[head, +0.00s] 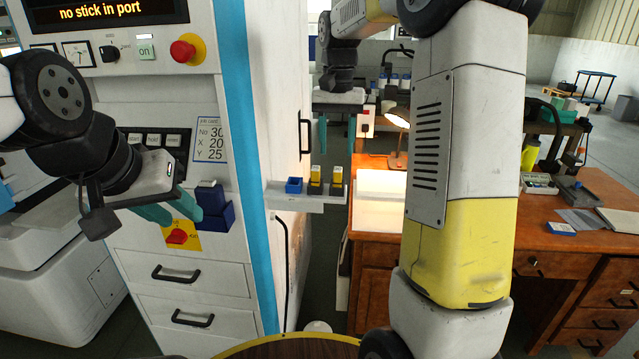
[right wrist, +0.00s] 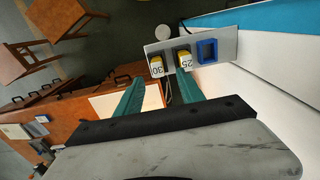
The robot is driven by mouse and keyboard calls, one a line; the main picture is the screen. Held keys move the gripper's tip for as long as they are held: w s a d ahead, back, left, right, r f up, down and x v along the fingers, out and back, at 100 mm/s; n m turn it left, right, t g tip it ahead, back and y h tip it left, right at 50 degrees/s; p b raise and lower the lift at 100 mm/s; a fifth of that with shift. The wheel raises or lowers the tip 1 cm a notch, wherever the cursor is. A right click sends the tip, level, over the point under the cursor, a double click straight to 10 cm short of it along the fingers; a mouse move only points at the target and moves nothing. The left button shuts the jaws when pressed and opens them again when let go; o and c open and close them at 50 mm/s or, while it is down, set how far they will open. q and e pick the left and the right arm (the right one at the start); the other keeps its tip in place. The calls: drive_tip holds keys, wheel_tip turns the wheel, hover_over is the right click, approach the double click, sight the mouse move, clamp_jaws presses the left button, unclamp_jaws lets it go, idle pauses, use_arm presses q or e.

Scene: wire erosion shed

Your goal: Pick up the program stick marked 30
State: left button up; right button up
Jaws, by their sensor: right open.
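The program stick marked 30 (right wrist: 156,68) stands on a small shelf, its number readable in the right wrist view. It is yellow-topped and is the rightmost stick (head: 336,178) in the head view. The stick marked 25 (right wrist: 185,62) stands beside it and also shows in the head view (head: 315,178). My right gripper (head: 337,140) is open and empty, fingers pointing down. In the right wrist view its fingertips (right wrist: 160,77) appear either side of stick 30, apart from it.
An empty blue holder (head: 293,186) shares the shelf (head: 285,199) with the sticks. The blue block (head: 216,214) juts from the machine front. A job card (head: 210,142) reads No 30, X 20, Y 25. A wooden desk (head: 376,229) with a lit lamp (head: 398,118) stands right.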

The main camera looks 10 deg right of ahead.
sight(338, 169)
drive_tip(key=f, duration=0.7)
drive_tip(key=shift+d+f, duration=0.2)
drive_tip(key=shift+f, duration=0.15)
clamp_jaws()
